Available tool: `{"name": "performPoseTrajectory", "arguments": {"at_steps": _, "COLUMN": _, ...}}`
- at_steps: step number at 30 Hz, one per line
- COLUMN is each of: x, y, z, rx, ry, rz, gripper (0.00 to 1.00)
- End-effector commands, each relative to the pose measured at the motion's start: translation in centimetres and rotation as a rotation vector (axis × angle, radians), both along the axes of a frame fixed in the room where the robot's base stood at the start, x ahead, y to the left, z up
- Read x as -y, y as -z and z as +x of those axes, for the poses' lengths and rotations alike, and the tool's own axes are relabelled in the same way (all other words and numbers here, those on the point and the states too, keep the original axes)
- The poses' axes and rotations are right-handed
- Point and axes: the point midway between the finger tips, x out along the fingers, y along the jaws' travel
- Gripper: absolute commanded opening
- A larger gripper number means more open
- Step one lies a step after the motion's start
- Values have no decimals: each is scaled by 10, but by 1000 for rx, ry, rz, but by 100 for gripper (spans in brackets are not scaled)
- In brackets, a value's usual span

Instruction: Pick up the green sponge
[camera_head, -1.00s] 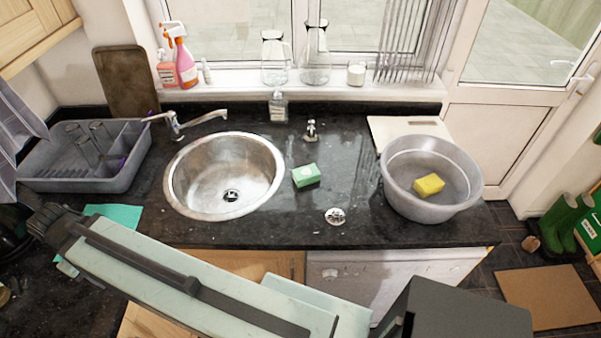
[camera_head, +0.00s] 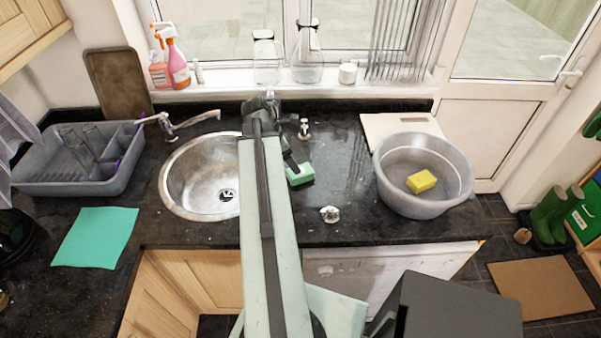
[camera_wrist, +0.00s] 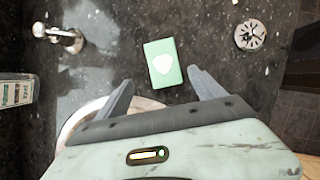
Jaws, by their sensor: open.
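The green sponge (camera_head: 301,175) lies on the dark granite worktop just right of the round sink. In the wrist view the sponge (camera_wrist: 163,63) shows whole, with a pale patch on its top. My gripper (camera_wrist: 162,84) is open there, its two grey fingers pointing towards the sponge. The sponge lies ahead of the fingertips, roughly between their lines, and nothing is held. In the head view my gripper (camera_head: 288,165) is partly hidden by my arm. A finger shows close to the sponge's upper left; I cannot tell the height gap.
The steel sink (camera_head: 198,180) is left of the sponge, partly behind my arm. A tap (camera_head: 304,128) stands behind it and a drain fitting (camera_head: 330,214) lies in front. A grey basin (camera_head: 382,190) with a yellow sponge (camera_head: 421,181) stands right. A soap bottle (camera_wrist: 18,91) shows left.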

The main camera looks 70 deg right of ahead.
Motion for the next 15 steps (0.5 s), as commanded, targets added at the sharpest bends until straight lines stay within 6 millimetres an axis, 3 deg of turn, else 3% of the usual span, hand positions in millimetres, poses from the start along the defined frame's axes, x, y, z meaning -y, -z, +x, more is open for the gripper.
{"name": "performPoseTrajectory", "arguments": {"at_steps": 5, "x": 3, "y": 4, "z": -6, "rx": -6, "ry": -7, "rz": 2, "gripper": 78}}
{"name": "performPoseTrajectory", "arguments": {"at_steps": 10, "x": 8, "y": 26, "z": -11, "rx": -5, "ry": -6, "rz": 3, "gripper": 78}}
{"name": "performPoseTrajectory", "arguments": {"at_steps": 15, "x": 9, "y": 27, "z": -13, "rx": -5, "ry": -6, "rz": 3, "gripper": 78}}
